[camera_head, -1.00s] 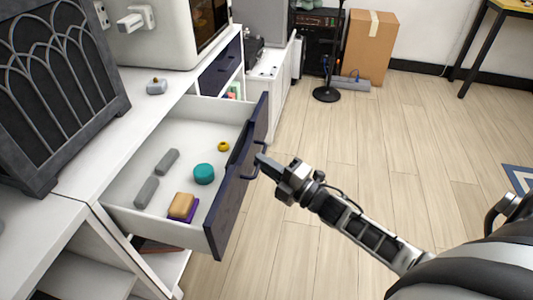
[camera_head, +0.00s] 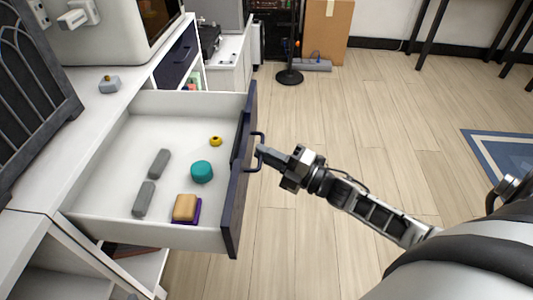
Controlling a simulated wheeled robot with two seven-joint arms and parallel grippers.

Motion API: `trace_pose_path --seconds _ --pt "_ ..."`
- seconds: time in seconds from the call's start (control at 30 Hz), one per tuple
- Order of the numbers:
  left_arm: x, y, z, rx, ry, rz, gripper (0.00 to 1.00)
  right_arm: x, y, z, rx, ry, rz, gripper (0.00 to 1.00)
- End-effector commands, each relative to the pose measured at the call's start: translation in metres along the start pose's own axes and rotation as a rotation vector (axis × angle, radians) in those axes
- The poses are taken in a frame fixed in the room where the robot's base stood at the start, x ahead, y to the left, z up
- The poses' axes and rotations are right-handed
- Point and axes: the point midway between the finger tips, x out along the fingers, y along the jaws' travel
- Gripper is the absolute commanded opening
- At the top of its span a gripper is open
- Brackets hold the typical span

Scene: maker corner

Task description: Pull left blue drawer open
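The blue drawer (camera_head: 238,190) stands well out of the white cabinet, with its dark blue front facing right. Its dark handle (camera_head: 262,138) is on the front's outer side. My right gripper (camera_head: 262,155) is at the handle, with its fingertips against or around it; the fingers look close together, but whether they grip the bar is too small to tell. Inside the drawer lie a teal round thing (camera_head: 202,172), a small yellow ring (camera_head: 215,141), two grey bars (camera_head: 159,163) and a tan block (camera_head: 185,207) on a purple piece. My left gripper is not in view.
A second dark blue drawer (camera_head: 177,57) in the cabinet behind is shut. A white machine (camera_head: 110,30) and a small grey object (camera_head: 109,85) are on the countertop. A black stand (camera_head: 289,77) and a cardboard box (camera_head: 327,30) are at the back.

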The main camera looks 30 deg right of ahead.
Motion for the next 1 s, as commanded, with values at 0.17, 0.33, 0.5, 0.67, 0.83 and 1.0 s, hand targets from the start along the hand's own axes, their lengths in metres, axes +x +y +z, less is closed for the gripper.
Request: trace_pose_path --seconds 0.17,0.33,0.5,0.67,0.83,1.0 --pt "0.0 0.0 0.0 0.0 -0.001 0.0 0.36 0.0 -0.001 0.0 0.0 0.0 -0.001 0.31" --pt "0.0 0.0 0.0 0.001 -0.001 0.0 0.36 0.0 0.0 0.0 0.0 0.0 -0.001 0.31" --pt "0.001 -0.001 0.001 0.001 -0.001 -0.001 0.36 -0.001 0.0 0.0 0.0 -0.001 -0.001 0.31" --pt "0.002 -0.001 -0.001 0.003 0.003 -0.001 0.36 -0.016 -0.001 0.0 0.001 -0.002 -0.003 0.31" --pt "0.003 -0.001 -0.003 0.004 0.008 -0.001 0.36 -0.052 -0.002 0.0 0.0 -0.002 -0.006 0.31" --pt "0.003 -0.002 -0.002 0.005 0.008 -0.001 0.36 -0.095 -0.002 0.0 0.001 -0.002 -0.006 0.31"
